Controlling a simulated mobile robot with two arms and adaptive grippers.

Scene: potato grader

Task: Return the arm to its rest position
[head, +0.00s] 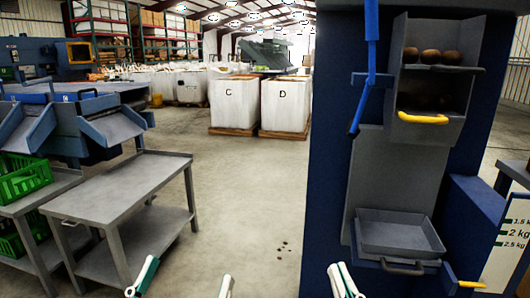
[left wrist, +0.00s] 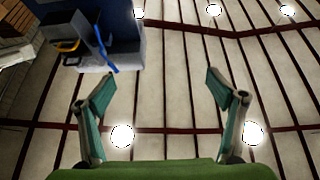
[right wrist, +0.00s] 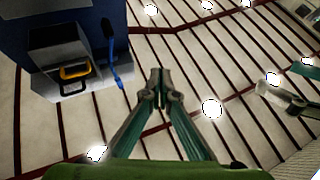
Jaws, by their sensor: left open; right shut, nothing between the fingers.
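My left gripper (head: 184,276) is at the bottom of the head view, its two fingers wide apart with nothing between them. The left wrist view shows the same open gripper (left wrist: 161,84) pointing up toward the roof. My right gripper (head: 337,270) is at the bottom of the head view, to the right of the left one. In the right wrist view my right gripper (right wrist: 158,76) has its fingertips together and is empty. Both grippers are apart from the surrounding objects. My arm links are mostly out of view.
A blue grader machine (head: 332,160) stands at the right, with a blue lever (head: 371,60), a bin of potatoes (head: 403,88) and a grey tray (head: 392,233). A grey table (head: 110,190) and green crates (head: 25,175) stand left. White bins (head: 236,103) stand behind.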

